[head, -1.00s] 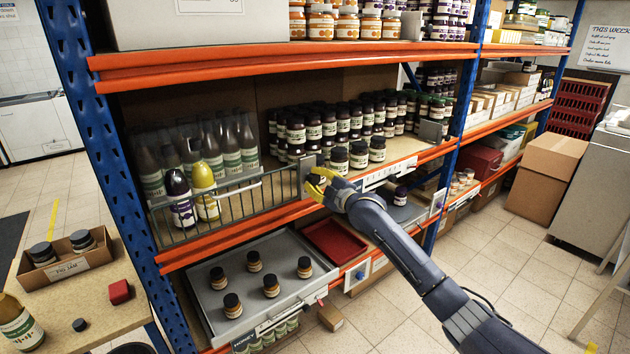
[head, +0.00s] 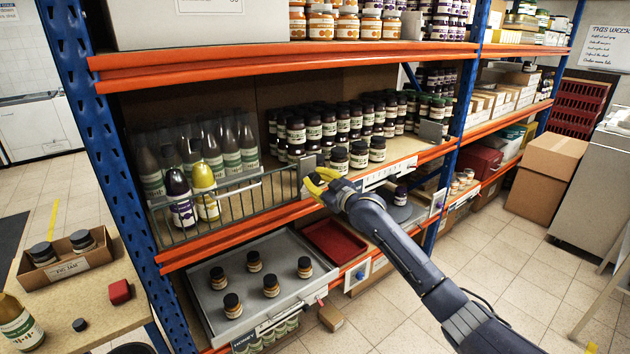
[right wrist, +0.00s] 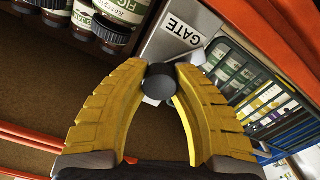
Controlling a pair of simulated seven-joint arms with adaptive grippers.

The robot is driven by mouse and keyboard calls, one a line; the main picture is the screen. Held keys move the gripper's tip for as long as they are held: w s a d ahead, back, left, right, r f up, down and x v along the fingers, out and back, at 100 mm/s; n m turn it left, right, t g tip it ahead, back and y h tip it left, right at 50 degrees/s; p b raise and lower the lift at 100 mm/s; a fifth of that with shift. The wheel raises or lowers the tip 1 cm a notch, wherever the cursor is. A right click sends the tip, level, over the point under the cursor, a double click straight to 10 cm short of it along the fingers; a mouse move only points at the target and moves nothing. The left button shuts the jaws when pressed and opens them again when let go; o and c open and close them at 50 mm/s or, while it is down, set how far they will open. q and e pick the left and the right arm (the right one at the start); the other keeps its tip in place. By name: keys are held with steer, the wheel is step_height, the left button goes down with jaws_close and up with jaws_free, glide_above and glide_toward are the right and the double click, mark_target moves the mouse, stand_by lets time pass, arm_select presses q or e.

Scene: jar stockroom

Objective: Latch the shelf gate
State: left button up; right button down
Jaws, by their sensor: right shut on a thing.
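The shelf gate (head: 228,210) is a grey wire rail across the front left of the middle shelf, in front of several bottles. Its right end meets a grey metal plate (head: 310,163), which in the right wrist view carries a GATE label (right wrist: 183,30). My right gripper (head: 318,183), with yellow fingers, is at this end of the gate. In the right wrist view its fingers are shut on a dark round knob (right wrist: 159,82) just in front of the plate. The latch's inner parts are hidden. My left gripper is not in view.
Dark jars (head: 339,159) stand on the shelf close right of the plate. Below, a grey tray (head: 245,256) holds several jars, with a red tray (head: 335,243) beside it. The orange shelf beam (head: 230,234) runs under the gate. The aisle floor is clear.

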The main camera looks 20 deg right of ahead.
steer(key=m, duration=0.5)
steer(key=shift+m, duration=0.3)
steer(key=m, duration=0.4)
steer(key=shift+f+m, duration=0.1)
steer(key=shift+m, duration=0.6)
steer(key=c, duration=0.9)
jaws_free()
steer(key=shift+s, duration=0.1)
steer(key=v, duration=1.2)
